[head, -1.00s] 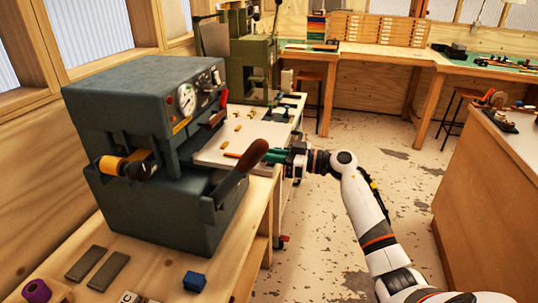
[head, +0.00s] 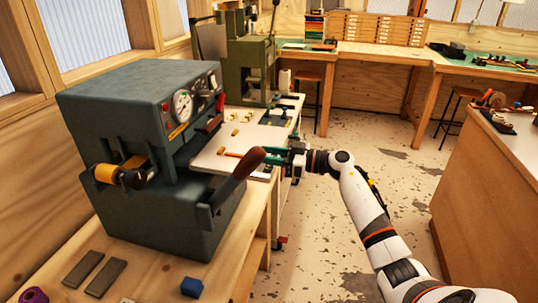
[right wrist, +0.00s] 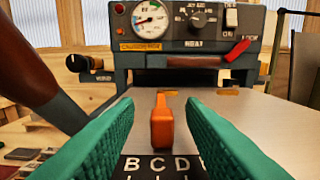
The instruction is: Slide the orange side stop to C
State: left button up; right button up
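The orange side stop (right wrist: 162,124) stands upright on the pale plate of the press, seen in the right wrist view. It is just behind a black strip with white letters B, C and D (right wrist: 157,166). It lies close to C, slightly toward D; its exact mark is hard to tell. My right gripper (right wrist: 163,115) has green fingers, open on both sides of the stop, with a visible gap on each side. In the head view the right gripper (head: 280,158) reaches in at the plate's right edge, partly behind the brown lever handle. My left gripper is not in view.
The grey press (head: 150,150) with gauge and knobs stands left of the plate (head: 228,148). Its brown lever (head: 240,175) rises close to my right gripper. A blue block (head: 192,287) and dark bars (head: 106,277) lie on the bench.

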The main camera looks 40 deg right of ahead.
jog(key=shift+s+d, duration=0.1)
jog(key=shift+s+d, duration=0.15)
jog(key=shift+s, duration=0.1)
jog(key=b+v, duration=0.3)
jog(key=v, duration=0.8)
jog(key=shift+d, duration=0.1)
